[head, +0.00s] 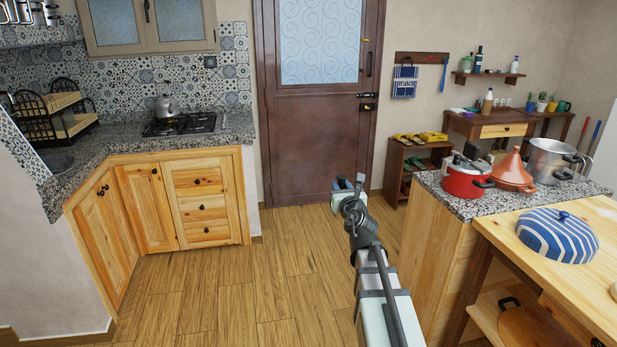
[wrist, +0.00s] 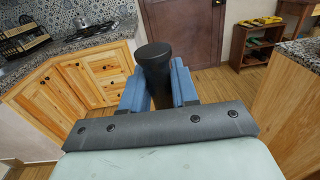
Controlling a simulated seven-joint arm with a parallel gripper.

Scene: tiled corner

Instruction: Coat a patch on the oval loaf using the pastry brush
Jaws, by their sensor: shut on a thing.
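My gripper (head: 346,184) is out over the open floor in the head view, well left of the counter and table. In the wrist view its two blue fingers (wrist: 158,85) are shut on a dark, round-ended handle (wrist: 154,62), which I take to be the pastry brush's. The bristles do not show in either view. No oval loaf can be made out. A small tan thing (head: 614,291) is cut off by the right border of the head view, and I cannot tell what it is.
A blue-and-white striped dome (head: 557,235) with a knob sits on the wooden table (head: 510,240) at right. Behind it, a granite counter (head: 450,205) holds a red pot (head: 467,181), a clay tagine (head: 513,174) and a steel pot (head: 552,158). The floor (head: 270,290) is clear.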

